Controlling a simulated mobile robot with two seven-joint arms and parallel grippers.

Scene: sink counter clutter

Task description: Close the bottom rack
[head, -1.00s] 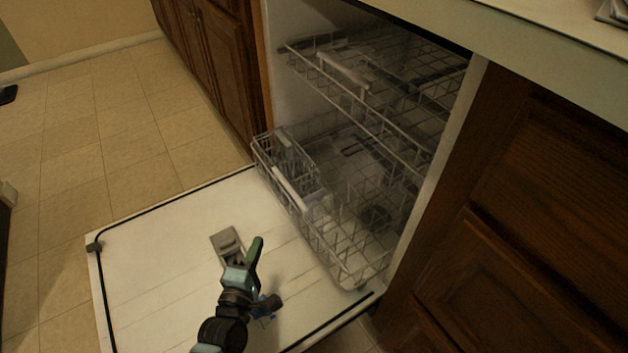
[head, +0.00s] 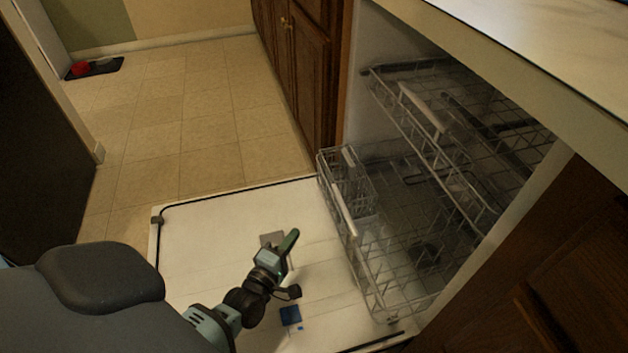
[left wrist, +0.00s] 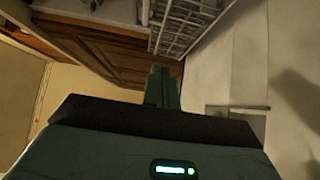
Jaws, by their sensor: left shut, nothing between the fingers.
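The dishwasher stands open, with its white door (head: 205,240) folded down flat. The bottom rack (head: 385,285) is a grey wire basket at the dishwasher's mouth, its front part sticking out over the door. A cutlery basket (head: 345,180) sits at its far front end. Part of the rack also shows at the top of the left wrist view (left wrist: 185,28). My left gripper (head: 290,243) is shut and empty above the door, in front of the rack and apart from it. Its closed fingers show in the left wrist view (left wrist: 162,85). My right gripper is not in view.
The top rack (head: 440,130) hangs above the bottom rack. Wooden cabinets (head: 300,60) stand beyond the dishwasher, and the counter (head: 530,60) overhangs it. Tiled floor (head: 190,120) lies clear behind the door.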

